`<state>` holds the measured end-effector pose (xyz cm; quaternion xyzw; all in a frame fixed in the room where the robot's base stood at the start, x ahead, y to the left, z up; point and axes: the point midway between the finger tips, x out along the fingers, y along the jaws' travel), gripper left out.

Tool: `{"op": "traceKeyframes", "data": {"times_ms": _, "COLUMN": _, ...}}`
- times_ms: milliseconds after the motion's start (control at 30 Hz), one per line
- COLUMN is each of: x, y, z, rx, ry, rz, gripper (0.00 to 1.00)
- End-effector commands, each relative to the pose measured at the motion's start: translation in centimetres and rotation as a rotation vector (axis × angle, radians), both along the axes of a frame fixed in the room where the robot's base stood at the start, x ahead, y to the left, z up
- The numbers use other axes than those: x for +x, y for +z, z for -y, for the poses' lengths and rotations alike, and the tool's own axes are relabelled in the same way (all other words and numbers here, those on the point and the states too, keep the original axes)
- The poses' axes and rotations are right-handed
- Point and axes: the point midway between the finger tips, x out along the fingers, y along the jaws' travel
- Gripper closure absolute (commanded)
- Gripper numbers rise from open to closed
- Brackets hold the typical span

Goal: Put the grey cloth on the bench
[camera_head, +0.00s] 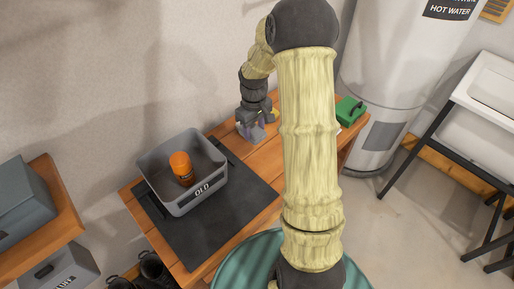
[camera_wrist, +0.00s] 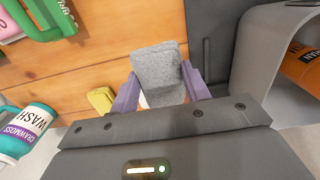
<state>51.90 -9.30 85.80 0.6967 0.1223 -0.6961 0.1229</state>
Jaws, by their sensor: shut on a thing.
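The grey cloth (camera_wrist: 158,70) is a folded, fuzzy piece between the two purple fingers of my gripper (camera_wrist: 159,76) in the wrist view. The fingers are shut on it. In the head view my gripper (camera_head: 252,130) is low over the back of the wooden bench (camera_head: 262,156), just right of the black mat. The bench planks (camera_wrist: 105,62) show beneath the cloth in the wrist view. I cannot tell whether the cloth touches the bench. In the head view it is too small to make out clearly.
A grey bin (camera_head: 199,199) marked OLD holds an orange can (camera_head: 181,168) on the black mat (camera_head: 215,232). A green case (camera_head: 350,110) stands at the bench's right end.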

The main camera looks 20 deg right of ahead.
Motion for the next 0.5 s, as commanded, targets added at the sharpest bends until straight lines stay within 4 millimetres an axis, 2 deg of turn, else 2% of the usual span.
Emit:
{"op": "traceKeyframes", "data": {"times_ms": 100, "x": -0.1, "y": -2.5, "z": 0.0, "rx": 0.001, "ry": 0.0, "rz": -0.005, "gripper": 0.75}}
{"op": "traceKeyframes", "data": {"times_ms": 233, "x": -0.1, "y": -4.6, "z": -0.1, "rx": 0.002, "ry": 0.001, "rz": -0.004, "gripper": 0.75}}
{"op": "traceKeyframes", "data": {"times_ms": 333, "x": 0.0, "y": -5.2, "z": -0.1, "rx": 0.001, "ry": 0.001, "rz": -0.001, "gripper": 0.75}}
{"op": "traceKeyframes", "data": {"times_ms": 500, "x": 0.0, "y": -5.2, "z": 0.0, "rx": 0.0, "ry": 0.0, "rz": 0.0, "gripper": 0.75}}
